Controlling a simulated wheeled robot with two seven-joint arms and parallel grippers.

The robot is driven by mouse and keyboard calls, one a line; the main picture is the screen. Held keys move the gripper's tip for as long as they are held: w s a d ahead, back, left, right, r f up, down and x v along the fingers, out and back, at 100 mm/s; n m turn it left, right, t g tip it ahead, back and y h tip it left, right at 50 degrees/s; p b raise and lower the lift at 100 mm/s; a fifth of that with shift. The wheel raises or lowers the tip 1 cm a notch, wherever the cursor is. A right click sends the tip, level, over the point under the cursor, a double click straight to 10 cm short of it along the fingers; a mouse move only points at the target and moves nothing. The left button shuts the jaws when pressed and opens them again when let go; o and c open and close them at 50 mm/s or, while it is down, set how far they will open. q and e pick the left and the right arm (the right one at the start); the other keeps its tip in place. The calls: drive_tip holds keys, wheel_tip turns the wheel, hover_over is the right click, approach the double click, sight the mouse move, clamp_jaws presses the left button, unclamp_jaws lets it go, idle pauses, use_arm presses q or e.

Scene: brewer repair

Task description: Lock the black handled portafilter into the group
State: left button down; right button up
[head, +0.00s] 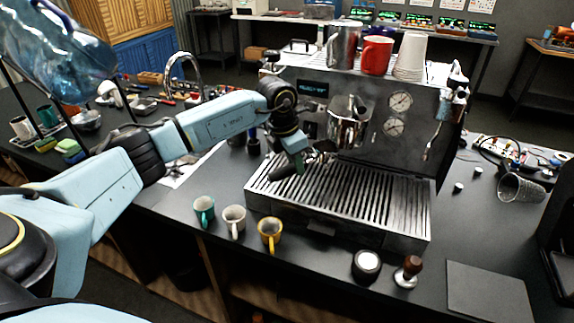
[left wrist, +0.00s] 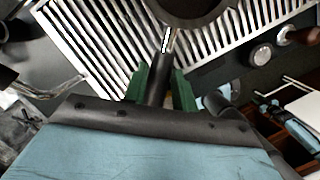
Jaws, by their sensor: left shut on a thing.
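The espresso machine (head: 310,110) has a chrome group (head: 348,122) on its front above the slatted drip tray (head: 340,205). My left gripper (head: 297,160) is in front of the machine, left of and a little below the group. It is shut on the portafilter's black handle (head: 284,172). In the left wrist view the green fingers (left wrist: 158,88) close around the dark handle (left wrist: 160,72), and a shiny neck leads to a dark round part (left wrist: 190,8) cut by the top edge. I cannot tell whether the portafilter touches the group. My right gripper is not in view.
A round black-rimmed piece (head: 367,265) and a wooden-handled tamper (head: 408,270) stand front right, beside a dark mat (head: 488,292). A red cup (head: 377,54) stands on the machine.

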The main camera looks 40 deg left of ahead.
sight(319, 154)
use_arm(q)
drive_tip(key=shift+w+d+b, duration=0.3)
drive_tip(key=shift+w+d, duration=0.15)
drive_tip(key=shift+w, duration=0.4)
drive_tip(key=shift+w+d+b, duration=0.3)
drive_tip(key=shift+w+d, duration=0.2)
drive_tip(key=shift+w, duration=0.4)
drive_tip(key=shift+w+d+b, duration=0.3)
drive_tip(key=shift+w+d, duration=0.15)
drive_tip(key=shift+w, duration=0.4)
drive_tip(key=shift+r+p, duration=0.3)
drive_tip(key=shift+p, duration=0.1)
idle(0.4)
drive_tip(key=shift+w+p+v, duration=0.15)
drive_tip(key=shift+p+v, duration=0.5)
drive_tip(key=shift+v, duration=0.1)
drive_tip(key=shift+w+p+v, duration=0.15)
drive_tip(key=shift+p+v, duration=0.45)
drive_tip(key=shift+v, duration=0.1)
idle(3.2)
